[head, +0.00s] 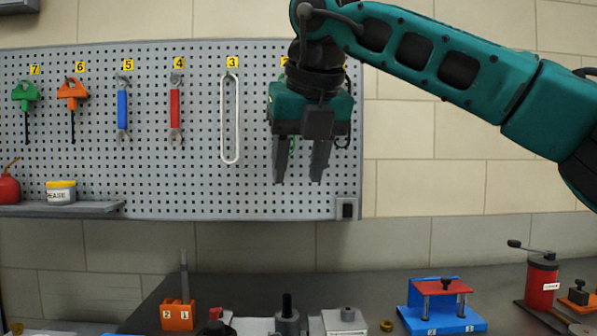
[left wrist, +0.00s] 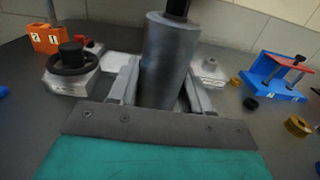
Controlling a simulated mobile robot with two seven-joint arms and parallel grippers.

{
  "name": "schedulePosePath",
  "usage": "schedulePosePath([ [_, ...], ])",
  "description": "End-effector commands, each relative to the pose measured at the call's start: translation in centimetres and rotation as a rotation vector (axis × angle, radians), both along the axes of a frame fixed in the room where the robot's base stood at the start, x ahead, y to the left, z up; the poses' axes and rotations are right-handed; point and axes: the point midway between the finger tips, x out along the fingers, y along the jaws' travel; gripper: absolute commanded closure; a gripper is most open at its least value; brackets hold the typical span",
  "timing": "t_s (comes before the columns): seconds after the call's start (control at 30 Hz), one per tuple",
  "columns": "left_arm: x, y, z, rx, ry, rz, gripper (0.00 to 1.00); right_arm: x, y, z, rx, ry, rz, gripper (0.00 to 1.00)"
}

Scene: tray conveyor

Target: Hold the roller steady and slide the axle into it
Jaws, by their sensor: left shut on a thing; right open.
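The roller, a grey cylinder (left wrist: 167,62), stands roughly upright between the fingers of my left gripper (left wrist: 160,92), which is shut on it. A dark narrower piece (left wrist: 178,8) shows at its top; I cannot tell whether it is part of the roller. A thin grey rod (head: 184,278), apparently the axle, stands upright in an orange block (head: 177,317) left of the roller. My right gripper (head: 299,172) is open and empty, high above the bench before the pegboard.
A silver block (head: 345,322) is right of the roller. A black handwheel (left wrist: 73,60) is left of it. A blue and red press (head: 441,308) and a red grinder (head: 541,282) stand further right. A pegboard (head: 180,180) with hung tools covers the wall.

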Motion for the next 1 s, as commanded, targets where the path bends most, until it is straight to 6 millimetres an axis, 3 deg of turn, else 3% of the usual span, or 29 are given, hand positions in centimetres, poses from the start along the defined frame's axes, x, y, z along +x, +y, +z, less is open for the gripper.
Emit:
schedulePosePath([
  [0.07,0.0,0.0,0.0,0.0,-0.001,0.0,0.95,0.0,0.0,0.0,0.0,0.0,0.0,0.54],
  [0.1,0.0,0.0,0.0,0.0,-0.001,0.0,0.51,0.0,0.0,0.0,0.0,0.0,0.0,0.54],
  [0.4,0.0,0.0,0.0,0.0,0.0,0.0,0.22,0.0,0.0,0.0,0.0,0.0,0.0,0.54],
  [0.77,-0.7,0.0,0.0,0.0,-0.001,-0.001,0.22,0.0,0.0,0.0,0.0,0.0,0.0,0.54],
  [1.0,-4.6,0.0,-0.1,-0.002,0.002,-0.002,0.22,0.0,0.0,0.0,0.0,0.0,0.0,0.54],
])
